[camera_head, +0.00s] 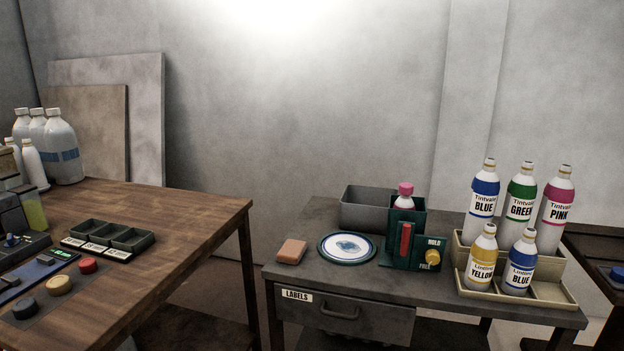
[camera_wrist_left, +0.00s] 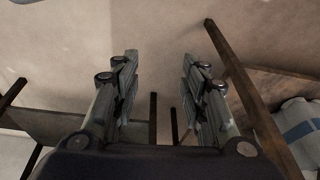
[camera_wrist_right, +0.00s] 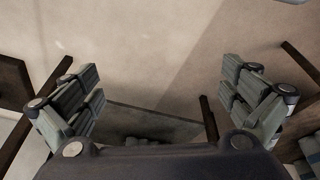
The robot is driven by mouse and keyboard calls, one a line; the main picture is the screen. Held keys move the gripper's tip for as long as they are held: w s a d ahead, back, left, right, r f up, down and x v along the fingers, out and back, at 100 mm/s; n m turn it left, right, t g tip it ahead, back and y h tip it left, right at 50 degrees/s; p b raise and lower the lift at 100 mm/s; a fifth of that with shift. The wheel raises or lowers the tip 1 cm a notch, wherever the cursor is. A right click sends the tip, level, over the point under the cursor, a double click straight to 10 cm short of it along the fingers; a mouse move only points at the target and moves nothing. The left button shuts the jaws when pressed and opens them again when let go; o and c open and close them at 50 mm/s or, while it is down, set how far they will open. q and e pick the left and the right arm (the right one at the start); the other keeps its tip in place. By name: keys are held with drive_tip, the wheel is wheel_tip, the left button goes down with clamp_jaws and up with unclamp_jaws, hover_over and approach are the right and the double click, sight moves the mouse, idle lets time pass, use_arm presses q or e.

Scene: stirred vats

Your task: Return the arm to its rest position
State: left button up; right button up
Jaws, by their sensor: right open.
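My left gripper (camera_wrist_left: 158,85) shows in the left wrist view with its two fingers apart and nothing between them. My right gripper (camera_wrist_right: 163,98) shows in the right wrist view with its fingers spread wide and empty. Both wrist views look past the fingers to floor, wall and table legs. Neither arm shows in the head view, so each gripper's place relative to the tables cannot be told exactly.
A grey table (camera_head: 345,291) holds a green holder (camera_head: 420,217) with a pink-capped bottle, a round plate (camera_head: 346,248), an orange block (camera_head: 291,251) and a beige rack (camera_head: 548,291) with several labelled bottles. A wooden table (camera_head: 170,211) at left bears buttons, a dark tray (camera_head: 129,241) and white jugs (camera_head: 62,150). A gap separates the tables.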

use_arm(q)
drive_tip(key=s+f+g+p, duration=0.1)
drive_tip(key=s+f+p, duration=0.5)
drive_tip(key=f+p, duration=0.55)
use_arm(e)
drive_tip(key=s+f+g, duration=0.1)
drive_tip(key=s+f, duration=0.5)
drive_tip(key=f, duration=0.6)
use_arm(q)
drive_tip(key=s+a+f+p, duration=0.1)
drive_tip(key=s+f+p, duration=0.1)
drive_tip(key=s, duration=0.5)
drive_tip(key=s+a+f+g+p, duration=0.1)
drive_tip(key=s+a+f+p, duration=0.1)
drive_tip(key=s+p, duration=0.2)
drive_tip(key=s, duration=0.3)
drive_tip(key=shift+p, duration=0.35)
use_arm(e)
drive_tip(key=s+d+f, duration=0.1)
drive_tip(key=s, duration=0.6)
drive_tip(key=s+d+f+g, duration=0.1)
drive_tip(key=s+d+f, duration=0.1)
drive_tip(key=s, duration=0.5)
drive_tip(key=shift+f, duration=0.3)
use_arm(q)
drive_tip(key=shift+a, duration=0.1)
use_arm(e)
drive_tip(key=shift+d, duration=0.1)
